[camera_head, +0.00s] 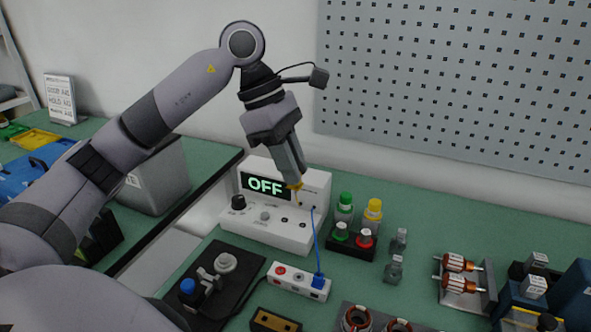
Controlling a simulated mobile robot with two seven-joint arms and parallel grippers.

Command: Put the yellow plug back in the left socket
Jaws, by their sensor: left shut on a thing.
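My left gripper (296,184) points downward in front of the white tester box (256,222), which shows OFF on its display. It is shut on the yellow plug (298,188), of which only a small yellow part shows at the fingertips. The plug tip is close to the upper right of the tester's front panel; I cannot tell whether it touches. The gripper hides part of that panel. A blue lead (317,240) runs from the panel, right of the yellow plug, down to a blue plug (318,281) in a white socket block (287,283). My right gripper is not in view.
A black fixture plate (232,290) lies at the front left. Small grey parts, copper-wound rotors (456,263) and blue bins (574,293) fill the right. Green tabletop (420,290) shows between them.

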